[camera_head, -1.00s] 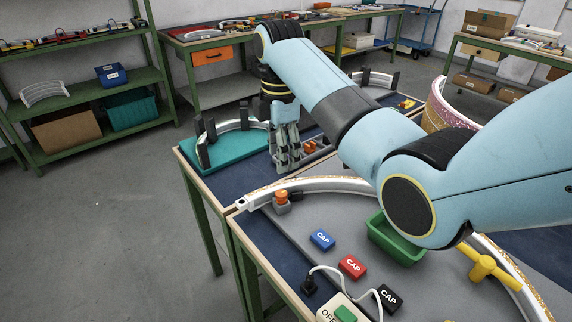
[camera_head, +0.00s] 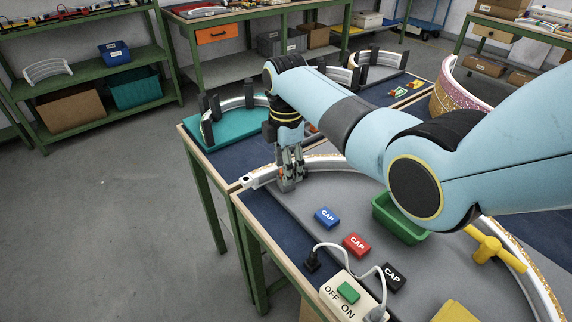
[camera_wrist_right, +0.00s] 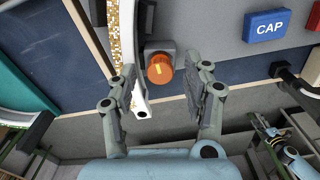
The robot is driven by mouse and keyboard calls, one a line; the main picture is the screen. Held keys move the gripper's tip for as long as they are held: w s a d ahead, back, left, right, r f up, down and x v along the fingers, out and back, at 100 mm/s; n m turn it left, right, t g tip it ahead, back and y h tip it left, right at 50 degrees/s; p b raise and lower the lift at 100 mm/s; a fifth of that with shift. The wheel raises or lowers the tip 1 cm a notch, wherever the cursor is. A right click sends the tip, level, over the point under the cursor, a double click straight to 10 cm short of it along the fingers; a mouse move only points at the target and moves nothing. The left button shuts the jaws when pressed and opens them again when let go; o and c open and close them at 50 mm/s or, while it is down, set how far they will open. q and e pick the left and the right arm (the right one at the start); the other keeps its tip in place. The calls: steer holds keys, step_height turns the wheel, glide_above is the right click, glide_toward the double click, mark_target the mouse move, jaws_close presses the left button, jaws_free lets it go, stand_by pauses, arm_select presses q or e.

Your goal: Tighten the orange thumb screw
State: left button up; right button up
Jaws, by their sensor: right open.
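The orange thumb screw (camera_wrist_right: 159,69) shows in the right wrist view as a round knob with a yellow mark on top. It sits at a dark grey block (camera_wrist_right: 166,47) beside the white, glitter-edged arc (camera_wrist_right: 119,30). My right gripper (camera_wrist_right: 158,82) is open, with one finger on each side of the screw; I cannot tell whether they touch it. In the head view my right gripper (camera_head: 289,182) points down at the left end of the arc (camera_head: 258,178), and its fingers mostly hide the screw. My left gripper is not in view.
Blue (camera_head: 327,218), red (camera_head: 357,245) and black (camera_head: 392,277) CAP blocks lie on the grey surface. A teal mat (camera_head: 213,138) lies behind.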

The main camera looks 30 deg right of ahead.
steer(key=c, duration=0.5)
jaws_close()
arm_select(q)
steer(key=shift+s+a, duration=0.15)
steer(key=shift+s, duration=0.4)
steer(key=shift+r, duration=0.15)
